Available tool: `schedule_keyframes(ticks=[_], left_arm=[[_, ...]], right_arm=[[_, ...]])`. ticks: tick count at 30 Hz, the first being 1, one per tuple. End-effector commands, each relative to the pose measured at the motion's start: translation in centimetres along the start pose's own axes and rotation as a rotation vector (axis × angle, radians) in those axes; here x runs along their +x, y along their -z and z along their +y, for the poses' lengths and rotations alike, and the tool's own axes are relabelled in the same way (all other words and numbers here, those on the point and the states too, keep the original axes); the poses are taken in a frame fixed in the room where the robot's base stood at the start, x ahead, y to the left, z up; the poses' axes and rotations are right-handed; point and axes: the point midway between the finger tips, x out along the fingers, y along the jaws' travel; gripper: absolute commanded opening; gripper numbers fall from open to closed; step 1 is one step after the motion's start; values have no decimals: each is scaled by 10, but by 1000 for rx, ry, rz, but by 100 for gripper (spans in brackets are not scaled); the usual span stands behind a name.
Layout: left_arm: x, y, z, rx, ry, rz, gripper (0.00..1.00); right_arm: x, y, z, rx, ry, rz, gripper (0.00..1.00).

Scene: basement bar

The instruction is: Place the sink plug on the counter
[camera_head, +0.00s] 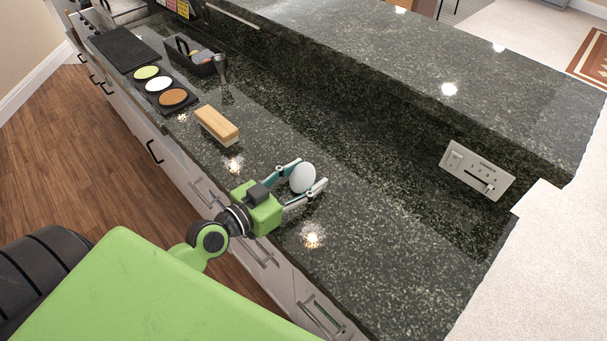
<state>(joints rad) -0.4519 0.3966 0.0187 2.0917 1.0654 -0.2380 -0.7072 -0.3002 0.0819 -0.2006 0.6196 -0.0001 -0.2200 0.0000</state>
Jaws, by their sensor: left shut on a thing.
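The sink plug (302,178) is a white, rounded disc held between the fingertips of my left gripper (304,180). The gripper is shut on it, with one finger on each side. The plug is over the front part of the dark green granite counter (370,255). I cannot tell whether it touches the counter surface or hangs just above it. My right gripper is not in view.
A wooden-backed brush (217,125) lies on the counter to the left. Beyond it are a tray with three coloured discs (158,85), a metal tool (221,66), a black caddy (190,56) and a dark ribbed mat (124,47). A raised ledge (400,60) with an outlet plate (477,170) runs behind. The counter's right part is clear.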

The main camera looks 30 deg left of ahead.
Motion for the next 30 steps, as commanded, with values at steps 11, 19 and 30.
schedule_keyframes(ticks=[11,19,30], left_arm=[[-1,-8,0,1,0,-4,23],[-1,-8,0,1,1,-4,64],[-11,-8,-1,2,1,-7,64]], right_arm=[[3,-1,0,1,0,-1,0],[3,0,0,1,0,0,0],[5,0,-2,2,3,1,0]])
